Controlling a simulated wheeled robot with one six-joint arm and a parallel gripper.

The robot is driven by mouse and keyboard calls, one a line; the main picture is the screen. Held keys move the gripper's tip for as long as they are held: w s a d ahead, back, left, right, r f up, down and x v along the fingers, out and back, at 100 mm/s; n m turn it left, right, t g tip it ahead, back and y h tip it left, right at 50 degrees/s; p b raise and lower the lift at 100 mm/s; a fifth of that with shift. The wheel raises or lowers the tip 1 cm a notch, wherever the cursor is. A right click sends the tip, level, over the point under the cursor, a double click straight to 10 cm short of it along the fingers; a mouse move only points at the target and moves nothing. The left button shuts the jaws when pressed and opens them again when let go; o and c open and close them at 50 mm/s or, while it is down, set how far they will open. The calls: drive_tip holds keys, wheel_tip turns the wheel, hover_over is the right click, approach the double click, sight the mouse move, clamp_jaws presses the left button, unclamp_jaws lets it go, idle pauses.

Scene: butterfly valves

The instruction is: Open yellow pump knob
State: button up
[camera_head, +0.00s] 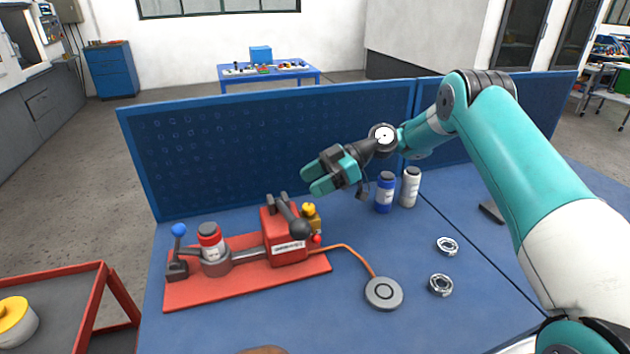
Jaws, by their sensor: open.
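The yellow pump knob (309,209) sits at the right side of the red pump block (281,238), behind a dark cylinder and lever that partly hide its lower part. The pump block stands on a red base plate (240,287) on the blue table. My gripper (312,179) has teal fingers, is open and empty, and hangs in the air above and behind the knob, apart from it. Its fingers point left in the picture. I cannot tell how far the knob is turned.
A blue bottle (385,192) and a white bottle (410,187) stand right of my gripper. A grey disc (384,293) is joined to the pump by an orange cable. Two metal rings (440,285) (447,246) lie right. A blue pegboard (240,150) rises behind.

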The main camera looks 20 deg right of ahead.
wheel_tip(320, 180, up, 13)
drive_tip(key=p, duration=1.2)
drive_tip(key=shift+r, duration=0.2)
